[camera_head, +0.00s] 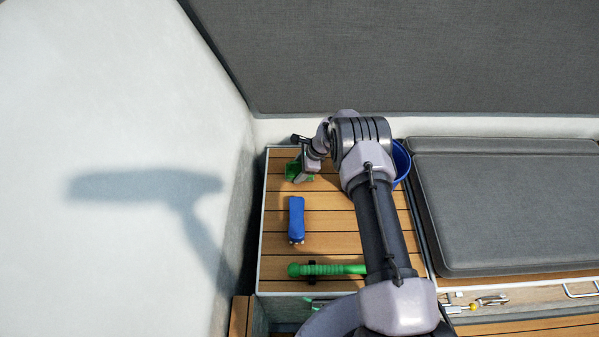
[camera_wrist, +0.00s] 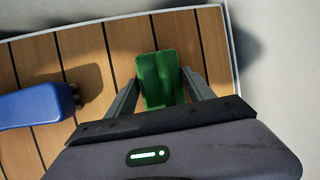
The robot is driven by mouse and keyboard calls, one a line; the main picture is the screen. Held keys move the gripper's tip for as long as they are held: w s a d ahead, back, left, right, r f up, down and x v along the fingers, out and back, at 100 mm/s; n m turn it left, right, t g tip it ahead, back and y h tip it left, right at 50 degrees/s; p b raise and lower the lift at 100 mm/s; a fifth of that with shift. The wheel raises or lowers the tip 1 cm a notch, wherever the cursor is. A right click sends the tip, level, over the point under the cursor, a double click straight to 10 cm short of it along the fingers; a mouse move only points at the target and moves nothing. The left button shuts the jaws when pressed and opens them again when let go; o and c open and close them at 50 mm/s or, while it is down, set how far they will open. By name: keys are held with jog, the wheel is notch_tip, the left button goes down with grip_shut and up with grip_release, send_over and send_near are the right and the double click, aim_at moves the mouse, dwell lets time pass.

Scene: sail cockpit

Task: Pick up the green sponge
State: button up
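The green sponge (camera_wrist: 162,75) lies on the slatted wooden top, between the tips of my gripper's two fingers in the wrist view. My gripper (camera_wrist: 162,76) is open, with one finger on each side of the sponge. The gaps at the fingertips are small, and I cannot tell whether either finger touches it. In the head view the sponge (camera_head: 292,171) is partly hidden by my gripper (camera_head: 300,172) near the back left of the wooden top.
A blue object (camera_head: 296,218) lies on the slatted wooden top (camera_head: 330,225) in front of the sponge. A green rod-like item (camera_head: 330,269) lies nearer the front. A blue bucket (camera_head: 402,160) stands at the back right, partly behind my arm. A grey cushion (camera_head: 500,205) is to the right.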

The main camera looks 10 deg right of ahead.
aim_at(299, 163)
jog(key=shift+c, duration=1.3)
notch_tip(299, 163, up, 10)
jog(key=p, duration=0.4)
jog(key=shift+p, duration=0.3)
